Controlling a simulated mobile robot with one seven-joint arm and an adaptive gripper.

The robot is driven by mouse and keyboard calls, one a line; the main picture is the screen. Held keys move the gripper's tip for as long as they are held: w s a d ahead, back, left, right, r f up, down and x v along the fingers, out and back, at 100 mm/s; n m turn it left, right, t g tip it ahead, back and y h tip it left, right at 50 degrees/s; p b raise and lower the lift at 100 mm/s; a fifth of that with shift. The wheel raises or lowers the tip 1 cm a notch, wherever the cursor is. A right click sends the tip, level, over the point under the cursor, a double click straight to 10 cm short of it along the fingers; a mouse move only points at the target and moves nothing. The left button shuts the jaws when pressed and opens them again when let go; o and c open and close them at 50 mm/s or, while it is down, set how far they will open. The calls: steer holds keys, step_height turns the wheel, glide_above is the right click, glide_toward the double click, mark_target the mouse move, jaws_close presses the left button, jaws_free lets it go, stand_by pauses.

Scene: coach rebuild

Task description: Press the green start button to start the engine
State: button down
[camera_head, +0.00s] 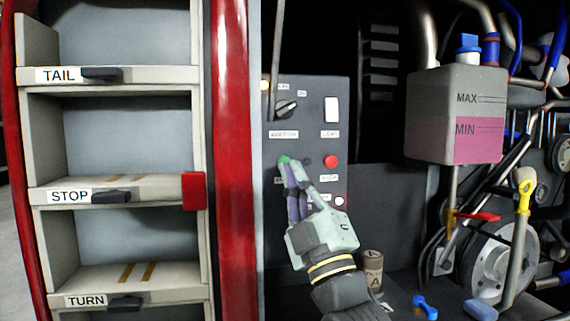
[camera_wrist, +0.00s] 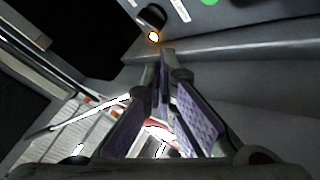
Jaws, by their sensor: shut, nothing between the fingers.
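The green start button (camera_head: 284,159) sits on the dark grey control panel (camera_head: 311,119), to the left of a red button (camera_head: 331,162). My gripper (camera_head: 292,168) is shut and empty, with its fingertips right at the green button and covering part of it. I cannot tell whether they touch it. In the wrist view the closed fingertips (camera_wrist: 163,56) point at the panel's lower edge region, and only a sliver of green (camera_wrist: 208,2) shows at the top edge.
A rotary switch (camera_head: 287,109) and a white rocker switch (camera_head: 331,109) are higher on the panel. A lit indicator (camera_head: 340,201) is below the red button. A red post (camera_head: 233,160) stands left, and a fluid tank (camera_head: 455,113) hangs right. A brown can (camera_head: 372,265) stands beside my wrist.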

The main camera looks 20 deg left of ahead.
steer(key=w+a, duration=0.4)
steer(key=w, duration=0.2)
steer(key=shift+w+a+b, duration=0.15)
steer(key=shift+w+b, duration=0.05)
steer(key=shift+b, duration=0.1)
stand_by(1.3)
steer(key=shift+w+a, duration=0.2)
steer(key=shift+w, duration=0.05)
steer(key=shift+w+a+b, duration=0.25)
steer(key=shift+w+b, duration=0.1)
steer(key=shift+w, duration=0.1)
stand_by(0.9)
steer(key=shift+s, duration=0.1)
steer(key=shift+s+d+f, duration=0.1)
steer(key=shift+s+d, duration=0.4)
steer(key=shift+s, duration=0.2)
